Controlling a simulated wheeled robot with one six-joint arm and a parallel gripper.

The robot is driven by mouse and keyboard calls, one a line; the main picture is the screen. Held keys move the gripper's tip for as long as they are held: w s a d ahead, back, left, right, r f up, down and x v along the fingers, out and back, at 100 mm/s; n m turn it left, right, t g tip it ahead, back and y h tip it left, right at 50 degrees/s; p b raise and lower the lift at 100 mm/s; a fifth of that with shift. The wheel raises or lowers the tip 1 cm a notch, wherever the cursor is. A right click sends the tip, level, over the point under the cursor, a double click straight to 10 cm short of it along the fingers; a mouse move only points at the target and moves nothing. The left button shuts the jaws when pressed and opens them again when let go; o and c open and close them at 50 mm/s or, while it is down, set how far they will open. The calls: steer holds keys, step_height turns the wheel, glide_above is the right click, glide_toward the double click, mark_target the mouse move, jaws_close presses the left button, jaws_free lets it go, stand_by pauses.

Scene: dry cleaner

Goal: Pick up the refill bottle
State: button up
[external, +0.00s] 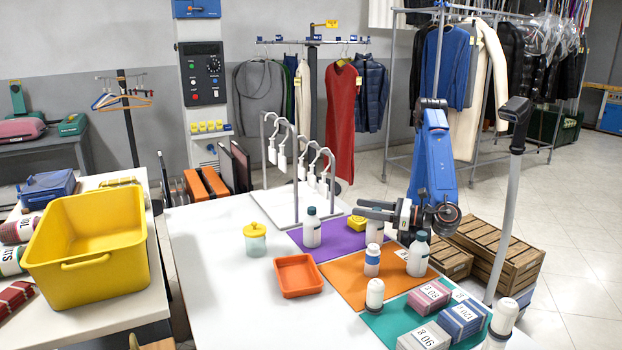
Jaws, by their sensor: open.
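Several white bottles stand upright on and near the coloured mats; I cannot tell which one is the refill bottle. One dark-capped bottle (312,230) is on the purple mat (340,240), and a larger dark-capped bottle (418,257) is on the orange mat (350,283). A smaller blue-banded bottle (372,262) is left of it. Another white container (375,233) is partly hidden behind or under my gripper (366,210). My gripper is open, points left, and is over the back of the mats. I see nothing held in it.
An orange tray (298,275), a yellow-lidded jar (256,240) and a hanger rack (295,185) stand leftward. The table's front left is clear. Wooden crates (508,250) are at right.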

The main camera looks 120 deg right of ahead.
jaws_close()
